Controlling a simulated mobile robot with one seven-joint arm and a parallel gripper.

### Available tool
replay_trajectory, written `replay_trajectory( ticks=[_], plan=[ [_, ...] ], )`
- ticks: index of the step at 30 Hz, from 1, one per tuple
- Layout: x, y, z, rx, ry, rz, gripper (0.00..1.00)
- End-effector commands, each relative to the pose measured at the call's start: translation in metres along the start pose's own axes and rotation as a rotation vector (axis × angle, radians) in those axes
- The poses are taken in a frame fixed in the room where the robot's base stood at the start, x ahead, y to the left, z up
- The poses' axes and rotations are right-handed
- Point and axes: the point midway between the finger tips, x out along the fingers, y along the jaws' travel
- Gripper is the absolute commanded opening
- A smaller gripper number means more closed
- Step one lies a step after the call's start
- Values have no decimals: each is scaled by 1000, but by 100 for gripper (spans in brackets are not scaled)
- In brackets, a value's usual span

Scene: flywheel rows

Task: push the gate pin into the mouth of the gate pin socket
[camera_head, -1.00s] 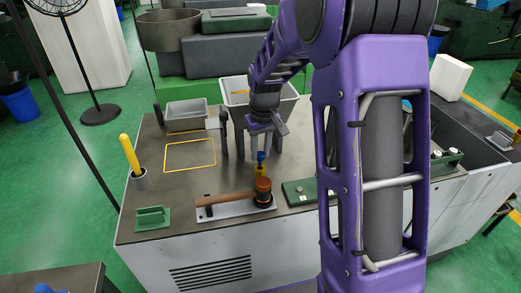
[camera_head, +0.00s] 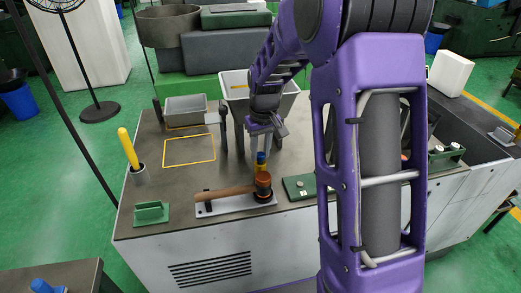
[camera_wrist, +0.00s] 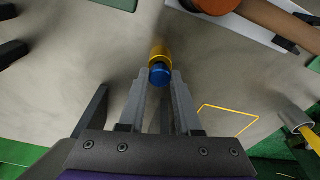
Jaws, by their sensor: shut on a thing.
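A short pin with a blue end and a yellow body (camera_head: 261,166), which I take for the gate pin, stands behind the mallet head. My gripper (camera_head: 262,150) reaches down to it from behind and is shut on its blue end. In the wrist view the blue end (camera_wrist: 160,73) sits between the fingertips (camera_wrist: 160,77), with the yellow part beyond them. The pin's lower end is partly hidden by the mallet in the head view. A green plate with a small round grey fitting (camera_head: 300,186) lies right of the mallet; I cannot tell whether it is the gate pin socket.
A wooden mallet (camera_head: 226,194) lies on a light plate close in front of the pin. A yellow rod (camera_head: 128,148) stands in a grey cup at the left. Grey bins (camera_head: 186,108) stand behind. The yellow-outlined area (camera_head: 190,151) is empty.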

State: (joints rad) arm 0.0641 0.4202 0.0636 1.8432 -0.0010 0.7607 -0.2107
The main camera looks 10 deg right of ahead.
Motion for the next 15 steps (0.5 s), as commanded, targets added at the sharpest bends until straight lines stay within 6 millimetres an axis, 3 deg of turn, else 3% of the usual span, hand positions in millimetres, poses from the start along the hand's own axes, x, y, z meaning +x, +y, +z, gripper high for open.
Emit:
replay_trajectory(
  ticks=[13,14,15],
  plan=[
    [12,0,1,0,0,0,0],
    [11,0,1,0,1,0,38],
    [11,0,1,0,1,0,45]
  ],
)
